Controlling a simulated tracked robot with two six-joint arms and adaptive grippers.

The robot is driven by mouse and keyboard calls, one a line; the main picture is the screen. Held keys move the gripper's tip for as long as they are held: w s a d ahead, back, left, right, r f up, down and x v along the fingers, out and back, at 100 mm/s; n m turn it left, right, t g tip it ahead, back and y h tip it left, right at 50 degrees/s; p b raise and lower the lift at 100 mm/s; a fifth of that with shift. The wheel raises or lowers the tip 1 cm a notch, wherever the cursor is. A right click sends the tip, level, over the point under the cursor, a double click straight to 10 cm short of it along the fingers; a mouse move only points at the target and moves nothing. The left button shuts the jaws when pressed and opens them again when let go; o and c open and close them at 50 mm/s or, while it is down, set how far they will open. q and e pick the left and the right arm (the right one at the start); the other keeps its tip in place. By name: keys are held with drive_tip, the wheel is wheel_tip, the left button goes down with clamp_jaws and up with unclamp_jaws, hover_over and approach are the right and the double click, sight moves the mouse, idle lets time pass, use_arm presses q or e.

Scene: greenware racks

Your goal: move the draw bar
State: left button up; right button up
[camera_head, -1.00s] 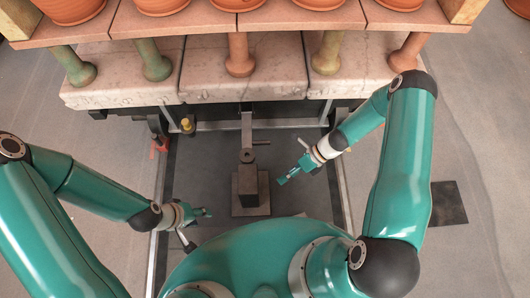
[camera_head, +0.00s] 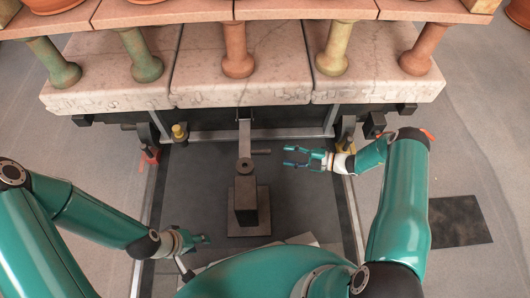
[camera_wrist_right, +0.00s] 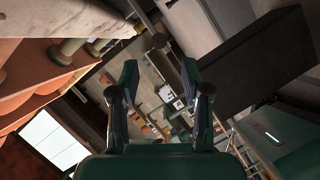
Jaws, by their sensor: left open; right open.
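The draw bar (camera_head: 244,138) is a narrow light grey bar. It runs from the front of the loaded car down to a round joint on top of a dark post (camera_head: 245,205). A short dark handle (camera_head: 261,152) sticks out to the right near this joint. My right gripper (camera_head: 287,156) is open and empty, just right of the handle, with its fingers pointing left; I see no contact. In the right wrist view its two fingers (camera_wrist_right: 160,76) are spread with nothing between them. My left gripper (camera_head: 208,240) is open and empty, low and left of the post.
The car carries pale stone slabs (camera_head: 240,75) with clay columns and a shelf of pots above. Rails (camera_head: 349,210) run along both sides of the dark floor strip. Red and yellow fittings (camera_head: 179,131) sit under the car's front edge. A dark mat (camera_head: 460,222) lies at right.

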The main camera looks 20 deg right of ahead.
sight(265, 153)
drive_tip(key=b+x, duration=0.1)
drive_tip(key=x, duration=0.9)
drive_tip(key=shift+s+f, duration=0.1)
clamp_jaws()
